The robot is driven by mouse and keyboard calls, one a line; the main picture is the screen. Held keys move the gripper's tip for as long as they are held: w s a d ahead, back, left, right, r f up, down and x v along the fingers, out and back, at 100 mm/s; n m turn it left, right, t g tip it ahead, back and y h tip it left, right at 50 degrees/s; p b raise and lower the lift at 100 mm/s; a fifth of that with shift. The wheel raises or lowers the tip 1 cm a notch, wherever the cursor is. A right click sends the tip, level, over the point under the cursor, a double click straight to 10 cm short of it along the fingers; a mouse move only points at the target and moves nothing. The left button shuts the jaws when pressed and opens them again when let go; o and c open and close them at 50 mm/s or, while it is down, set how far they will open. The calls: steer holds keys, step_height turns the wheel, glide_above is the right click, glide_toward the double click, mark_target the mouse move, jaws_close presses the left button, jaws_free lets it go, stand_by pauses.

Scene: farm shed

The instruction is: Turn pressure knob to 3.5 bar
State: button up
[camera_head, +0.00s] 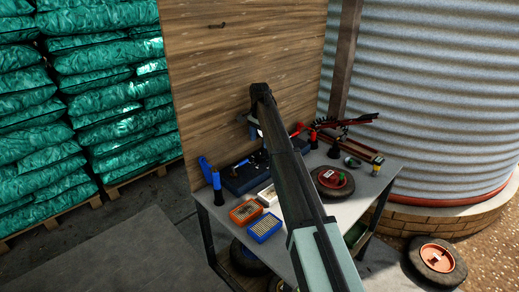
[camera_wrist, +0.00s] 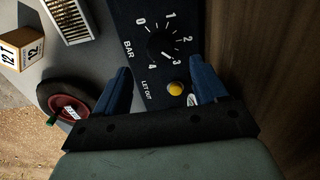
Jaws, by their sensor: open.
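In the wrist view, the black pressure knob (camera_wrist: 160,44) sits on a dark panel (camera_wrist: 128,13) with a white BAR scale from 0 to 4. A pale mark on the knob seems to point near 3, but it is too small to read exactly. A yellow button (camera_wrist: 175,88) marked LET OUT lies beside the scale. My gripper (camera_wrist: 164,84) is open, its blue fingers apart on either side of the button in the picture, with nothing between them held. The knob lies beyond the fingertips. In the head view, my arm hides much of the dark blue unit (camera_head: 238,181).
The grey workbench (camera_head: 346,207) holds an orange tray (camera_head: 245,212), a blue tray (camera_head: 264,228), a blue-handled tool (camera_head: 217,188) and a wheel (camera_head: 334,181). A wooden wall (camera_head: 215,85) rises close behind. A numbered block (camera_wrist: 22,47) lies left in the wrist view.

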step_height(320, 180, up, 6)
steer(key=shift+f, duration=0.1)
stand_by(0.4)
